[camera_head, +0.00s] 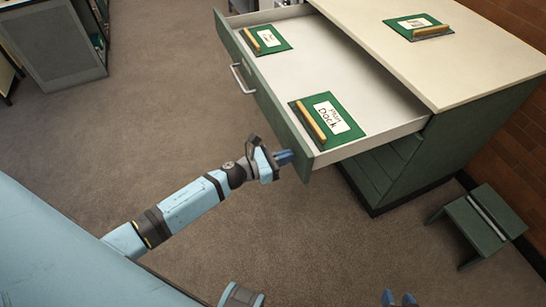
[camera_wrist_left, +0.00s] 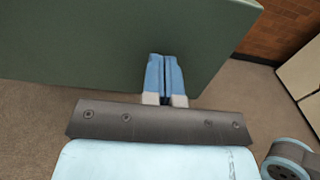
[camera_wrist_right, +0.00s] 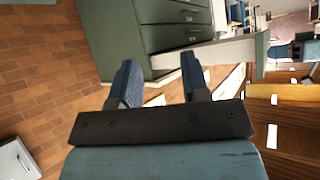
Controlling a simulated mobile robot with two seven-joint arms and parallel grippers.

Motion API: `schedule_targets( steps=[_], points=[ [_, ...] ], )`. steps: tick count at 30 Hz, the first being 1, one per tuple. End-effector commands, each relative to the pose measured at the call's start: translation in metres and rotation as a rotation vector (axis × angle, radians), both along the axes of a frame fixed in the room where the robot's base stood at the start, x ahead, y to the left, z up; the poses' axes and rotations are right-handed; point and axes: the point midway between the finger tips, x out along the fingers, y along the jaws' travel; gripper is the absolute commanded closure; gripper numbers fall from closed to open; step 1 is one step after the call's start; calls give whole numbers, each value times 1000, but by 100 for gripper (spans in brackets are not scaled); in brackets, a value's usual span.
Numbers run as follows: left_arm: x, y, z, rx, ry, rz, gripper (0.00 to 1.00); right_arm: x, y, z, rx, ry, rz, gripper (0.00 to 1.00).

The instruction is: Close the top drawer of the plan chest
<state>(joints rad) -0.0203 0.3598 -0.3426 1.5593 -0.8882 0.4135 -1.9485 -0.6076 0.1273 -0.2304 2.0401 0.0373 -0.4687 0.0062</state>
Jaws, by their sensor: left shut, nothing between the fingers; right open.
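The green plan chest (camera_head: 455,140) has a cream top. Its top drawer (camera_head: 350,75) is pulled far out, with a green front and a silver handle (camera_head: 240,78). Two green folders with wooden bars lie inside, one labelled "Dock" (camera_head: 335,115) and one near the far end (camera_head: 268,39). My left gripper (camera_head: 285,157) is shut and empty at the near end of the drawer front. In the left wrist view its fingers (camera_wrist_left: 165,78) are against or very close to the green front panel; contact cannot be told. My right gripper (camera_head: 398,299) is open and empty at the bottom edge, away from the drawer.
Another green folder (camera_head: 418,27) lies on the chest top. A green step stool (camera_head: 480,222) stands right of the chest by the brick wall. A grey cabinet (camera_head: 55,45) stands at the far left. The carpet between is clear.

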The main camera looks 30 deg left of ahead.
Motion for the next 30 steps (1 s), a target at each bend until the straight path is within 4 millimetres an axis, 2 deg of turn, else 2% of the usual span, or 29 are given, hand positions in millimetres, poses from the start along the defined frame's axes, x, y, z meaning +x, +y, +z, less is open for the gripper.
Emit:
schedule_targets(
  steps=[17,23,30],
  points=[
    [7,-5,-1,-1,1,0,100,1,5,1,12,-3,-2,58],
    [25,-21,-1,-1,-4,-1,100,2,6,-8,16,3,-4,58],
    [61,-51,-2,-1,-6,-2,100,6,6,-14,12,-22,-1,58]
  ],
)
